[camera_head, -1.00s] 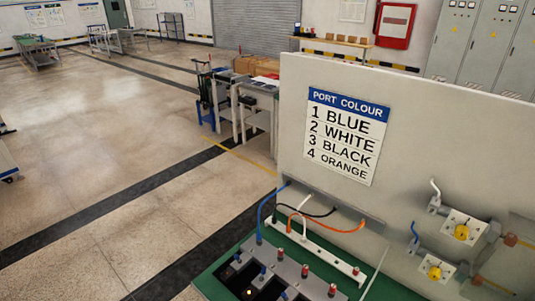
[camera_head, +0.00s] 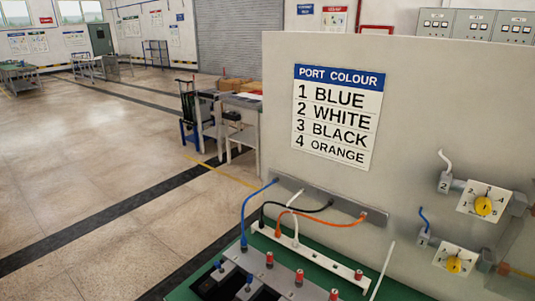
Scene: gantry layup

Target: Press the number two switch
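A blue cable (camera_head: 243,213), a black cable (camera_head: 290,208), an orange cable (camera_head: 335,223) and a white cable (camera_head: 295,229) run near the wall rail. A sign (camera_head: 338,118) reads 1 blue, 2 white, 3 black, 4 orange.
An upright pale panel (camera_head: 420,105) fills the right. It carries two yellow dials, an upper one (camera_head: 483,206) beside a grey block marked 2 (camera_head: 444,183), and a lower one (camera_head: 454,264). Open floor (camera_head: 90,190) lies left; a cluttered work table (camera_head: 240,102) stands behind.

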